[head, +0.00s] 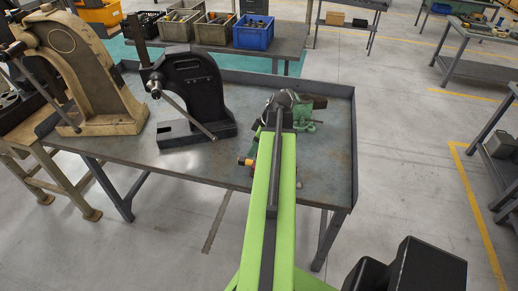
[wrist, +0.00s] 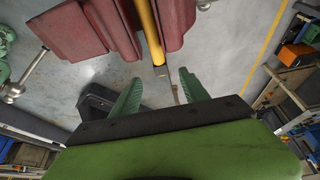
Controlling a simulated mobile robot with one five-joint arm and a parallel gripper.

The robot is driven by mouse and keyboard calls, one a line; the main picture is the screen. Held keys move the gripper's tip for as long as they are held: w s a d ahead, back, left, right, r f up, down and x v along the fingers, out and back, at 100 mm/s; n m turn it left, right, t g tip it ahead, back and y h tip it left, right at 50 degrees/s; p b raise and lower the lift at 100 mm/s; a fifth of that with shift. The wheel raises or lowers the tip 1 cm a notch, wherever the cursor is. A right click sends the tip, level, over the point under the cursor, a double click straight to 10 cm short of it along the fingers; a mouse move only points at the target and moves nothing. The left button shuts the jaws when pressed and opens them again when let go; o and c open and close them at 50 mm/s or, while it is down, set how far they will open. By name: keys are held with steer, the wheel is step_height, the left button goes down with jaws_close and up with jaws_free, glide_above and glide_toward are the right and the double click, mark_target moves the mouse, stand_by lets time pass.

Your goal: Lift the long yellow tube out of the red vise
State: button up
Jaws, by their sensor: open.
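In the wrist view the long yellow tube (wrist: 149,32) runs between the dark red jaws of the red vise (wrist: 95,28). The tube's near end projects past the jaws. My gripper (wrist: 159,76) is open, with its two green fingers apart. The tube's end appears between the fingertips in the picture; I cannot tell the gap in depth. Nothing is held. In the head view my green arm reaches over the bench and hides the red vise and most of what lies under it.
A grey workbench (head: 215,170) carries a black arbor press (head: 185,75), with a tan press (head: 85,70) at left. A green vise (head: 307,118) stands at the bench's right end, beside my arm. A blue bin (head: 253,33) sits on a table behind.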

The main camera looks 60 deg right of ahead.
mark_target(246, 160)
steer(key=b+x, duration=0.6)
steer(key=x, duration=0.2)
steer(key=shift+w+f, duration=0.1)
steer(key=shift+f, duration=0.25)
steer(key=shift+c, duration=0.4)
jaws_close()
